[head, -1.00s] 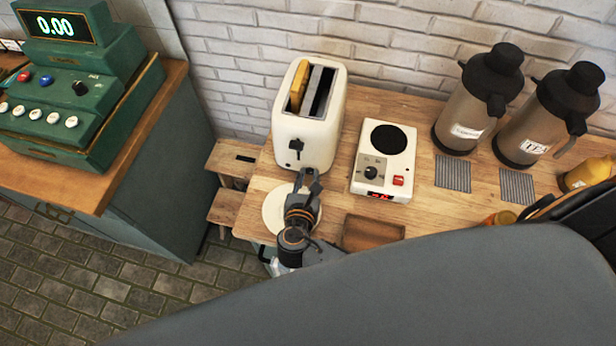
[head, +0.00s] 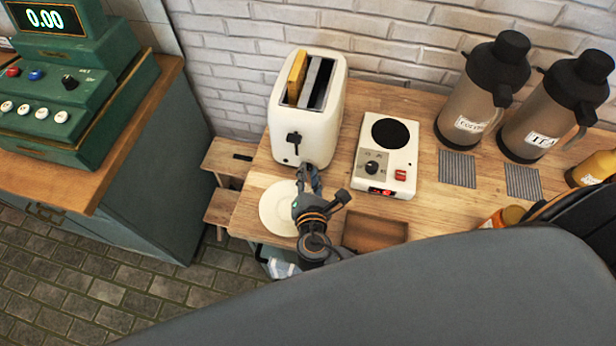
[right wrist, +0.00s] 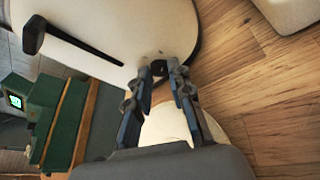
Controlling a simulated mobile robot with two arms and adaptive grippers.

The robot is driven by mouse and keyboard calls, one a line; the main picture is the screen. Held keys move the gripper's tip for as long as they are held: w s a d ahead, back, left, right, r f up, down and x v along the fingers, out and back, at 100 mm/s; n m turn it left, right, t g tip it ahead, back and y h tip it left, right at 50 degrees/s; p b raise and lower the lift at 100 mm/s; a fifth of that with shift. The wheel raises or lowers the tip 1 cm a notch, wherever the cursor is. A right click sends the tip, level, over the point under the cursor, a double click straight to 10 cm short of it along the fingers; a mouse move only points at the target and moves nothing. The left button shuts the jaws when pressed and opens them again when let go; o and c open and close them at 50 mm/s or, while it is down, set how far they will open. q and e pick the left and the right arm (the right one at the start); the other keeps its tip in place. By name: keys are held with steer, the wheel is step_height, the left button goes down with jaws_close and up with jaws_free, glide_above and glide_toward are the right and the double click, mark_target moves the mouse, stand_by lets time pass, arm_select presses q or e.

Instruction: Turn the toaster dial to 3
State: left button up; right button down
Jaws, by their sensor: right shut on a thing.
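The cream toaster (head: 318,128) stands on the wooden counter with a slice of bread in its left slot and a black lever (head: 293,140) on its front. It fills the upper part of the right wrist view (right wrist: 100,35). My right gripper (head: 310,168) is at the lower right of the toaster's front. In the right wrist view its fingertips (right wrist: 161,70) are shut on the small dark dial (right wrist: 159,66). The fingers hide most of the dial, and its numbers cannot be read. My left gripper is not in view.
A white plate (head: 275,222) lies below my right gripper. A white hot plate (head: 370,168) with a knob stands right of the toaster, with a wooden tray (head: 376,232) in front. A green cash register (head: 65,100) is at the left.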

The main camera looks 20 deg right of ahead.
steer(key=shift+f+m+t+b, duration=0.1)
steer(key=shift+m+t+b, duration=0.2)
steer(key=shift+m+b, duration=0.2)
steer(key=c, duration=1.2)
jaws_free()
steer(key=v, duration=1.2)
steer(key=shift+d, duration=0.15)
